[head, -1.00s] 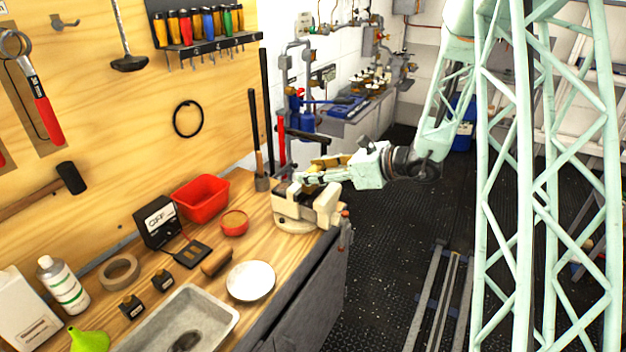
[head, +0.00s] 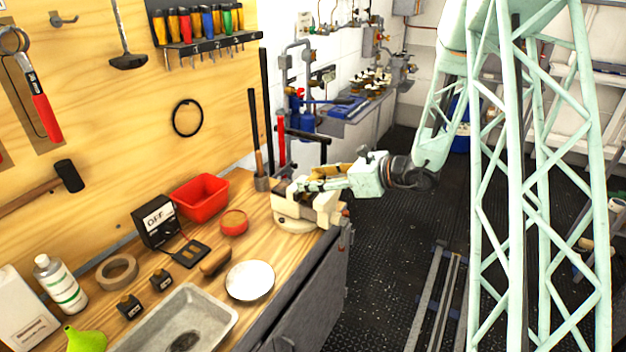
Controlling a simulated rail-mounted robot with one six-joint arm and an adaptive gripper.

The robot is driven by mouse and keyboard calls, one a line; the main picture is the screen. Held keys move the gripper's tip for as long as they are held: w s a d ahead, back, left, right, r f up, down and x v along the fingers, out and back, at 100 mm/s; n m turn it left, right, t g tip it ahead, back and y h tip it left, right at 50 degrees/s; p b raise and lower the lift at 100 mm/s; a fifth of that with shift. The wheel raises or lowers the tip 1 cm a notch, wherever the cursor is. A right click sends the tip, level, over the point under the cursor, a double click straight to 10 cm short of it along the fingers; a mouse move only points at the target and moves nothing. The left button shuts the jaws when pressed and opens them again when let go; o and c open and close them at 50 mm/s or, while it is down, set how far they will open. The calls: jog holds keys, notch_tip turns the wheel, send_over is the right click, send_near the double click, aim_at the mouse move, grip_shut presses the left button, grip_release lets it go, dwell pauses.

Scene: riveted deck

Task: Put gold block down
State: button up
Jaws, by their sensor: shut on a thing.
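The gold block (head: 328,171) is a small yellowish piece at my gripper, partly hidden by the pale green fingers. My gripper (head: 318,183) reaches in from the right, lies roughly level and is shut on the block. Both are right at the top of the cream bench vise (head: 300,213), at the far right corner of the wooden bench. I cannot tell whether the block touches the vise jaws.
On the bench (head: 218,268) are a red bin (head: 200,196), a red round tin (head: 234,222), a white plate (head: 250,280) and a metal sink tray (head: 200,308). A long-handled hammer (head: 259,160) stands behind the vise. The dark floor to the right holds rails (head: 440,290).

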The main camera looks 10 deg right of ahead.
jog(key=o, duration=1.1)
jog(key=shift+f, duration=0.1)
jog(key=shift+d+r, duration=0.1)
jog(key=shift+r, duration=0.15)
jog(key=shift+p+v, duration=1.05)
jog(key=shift+v, duration=4.85)
jog(key=shift+s, duration=0.1)
